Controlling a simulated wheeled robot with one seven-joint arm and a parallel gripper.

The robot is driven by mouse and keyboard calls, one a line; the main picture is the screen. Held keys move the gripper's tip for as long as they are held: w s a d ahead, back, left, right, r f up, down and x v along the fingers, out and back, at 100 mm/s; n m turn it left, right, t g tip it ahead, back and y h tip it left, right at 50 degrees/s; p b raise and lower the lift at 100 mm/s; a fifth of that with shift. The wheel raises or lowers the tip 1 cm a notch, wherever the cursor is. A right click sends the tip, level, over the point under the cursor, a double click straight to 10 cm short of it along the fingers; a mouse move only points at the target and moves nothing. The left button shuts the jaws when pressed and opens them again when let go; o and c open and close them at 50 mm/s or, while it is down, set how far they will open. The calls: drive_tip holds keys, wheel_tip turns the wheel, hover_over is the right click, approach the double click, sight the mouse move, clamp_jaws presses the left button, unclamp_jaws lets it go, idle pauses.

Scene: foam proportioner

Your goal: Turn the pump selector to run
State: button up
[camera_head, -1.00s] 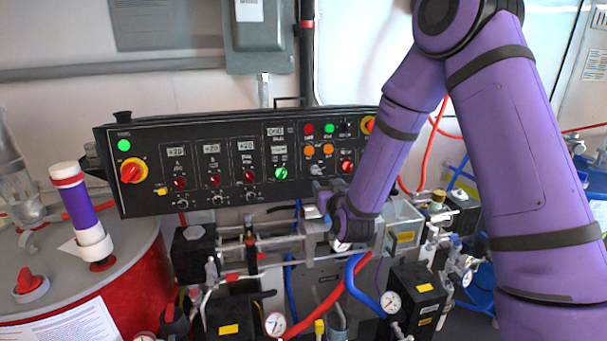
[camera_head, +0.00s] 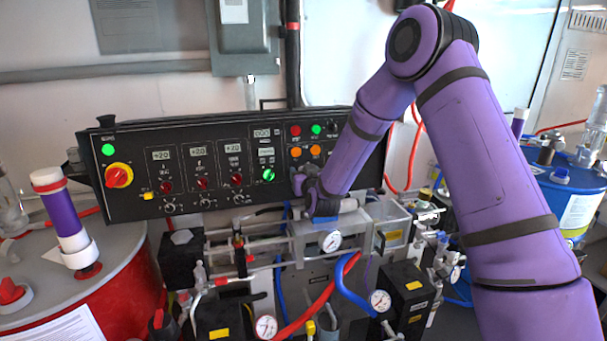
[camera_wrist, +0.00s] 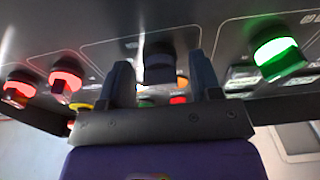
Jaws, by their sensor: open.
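The black control panel (camera_head: 130,195) stands upright across the middle of the head view. In the wrist view, a dark knob (camera_wrist: 158,62) stands out from the panel between my fingers; it looks like the pump selector, but its label and position cannot be read. My gripper (camera_wrist: 160,66) is open, one finger on each side of the knob; whether either finger touches it cannot be told. In the head view my gripper (camera_head: 300,183) is at the panel's lower edge, just right of the green lit button (camera_head: 268,175), and hides the knob.
Red lit buttons (camera_wrist: 65,82) and the green button (camera_wrist: 280,58) flank my fingers in the wrist view. A red-yellow rotary switch (camera_head: 119,176) is at the panel's left. Pipes, a gauge (camera_head: 332,242) and a red hose (camera_head: 318,305) crowd the space below.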

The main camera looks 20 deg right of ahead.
drive_tip(key=shift+c, duration=0.4)
drive_tip(key=c, duration=0.9)
drive_tip(key=shift+o, duration=0.2)
drive_tip(key=shift+m, duration=0.4)
drive_tip(key=m+h, duration=0.1)
drive_tip(key=m, duration=0.3)
drive_tip(key=shift+m+g+h, duration=0.4)
drive_tip(key=shift+m+h, duration=0.2)
drive_tip(key=shift+m, duration=2.1)
drive_tip(key=o, duration=0.9)
